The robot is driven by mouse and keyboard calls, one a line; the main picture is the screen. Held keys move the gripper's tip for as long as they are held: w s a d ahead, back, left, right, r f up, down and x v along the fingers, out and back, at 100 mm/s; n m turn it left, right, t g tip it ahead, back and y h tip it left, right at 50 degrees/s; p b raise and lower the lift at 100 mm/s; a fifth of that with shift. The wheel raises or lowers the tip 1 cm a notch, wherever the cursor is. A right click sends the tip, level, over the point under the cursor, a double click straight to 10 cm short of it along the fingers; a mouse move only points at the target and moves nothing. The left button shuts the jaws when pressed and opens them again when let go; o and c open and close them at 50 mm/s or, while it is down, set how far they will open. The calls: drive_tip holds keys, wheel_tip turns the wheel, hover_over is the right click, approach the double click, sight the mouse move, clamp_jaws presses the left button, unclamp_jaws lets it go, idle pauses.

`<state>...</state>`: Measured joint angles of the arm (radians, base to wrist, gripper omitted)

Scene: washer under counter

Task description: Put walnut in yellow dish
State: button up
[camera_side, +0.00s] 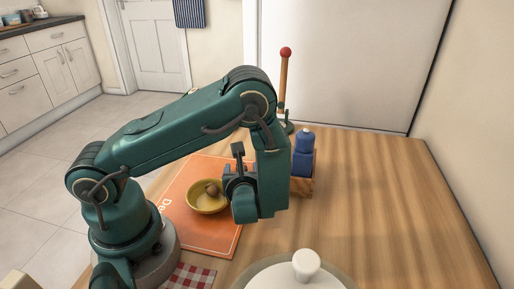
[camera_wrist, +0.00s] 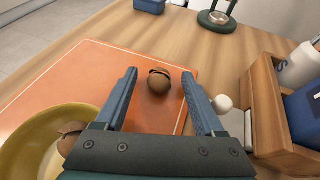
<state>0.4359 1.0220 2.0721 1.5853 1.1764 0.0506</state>
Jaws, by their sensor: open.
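The yellow dish (camera_side: 201,205) stands on the orange mat in the side view and is cut off at the lower left in the wrist view (camera_wrist: 22,146). A brown walnut-like ball (camera_side: 212,188) lies in the dish; it is partly hidden by my gripper's body in the wrist view (camera_wrist: 68,140). A second brown round walnut-like thing (camera_wrist: 159,82) with a dark seam lies on the orange mat, between and slightly below the fingertips in the picture. My gripper (camera_wrist: 159,73) is open, its fingers apart on either side of that thing, with no contact visible.
The orange mat (camera_side: 181,192) lies on the wooden counter (camera_side: 370,200). A wooden crate (camera_wrist: 265,110) with a blue item and a white item stands at the right. A white knob (camera_wrist: 221,102) shows near the right finger. A green-based stand (camera_wrist: 216,22) is farther back. The right counter is clear.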

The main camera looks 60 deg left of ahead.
clamp_jaws()
drive_tip(key=shift+r, duration=0.15)
drive_tip(key=w+d+r+m+t+h, duration=0.1)
drive_tip(key=d+r+m+t+h, duration=0.2)
drive_tip(key=r, duration=1)
drive_tip(key=w+d+r+m+t+h, duration=0.1)
drive_tip(key=d+r+m+t+h, duration=0.3)
drive_tip(key=r, duration=0.8)
drive_tip(key=shift+d+r+m+h, duration=0.4)
drive_tip(key=shift+d+m+h, duration=0.1)
drive_tip(key=shift+d+m, duration=0.65)
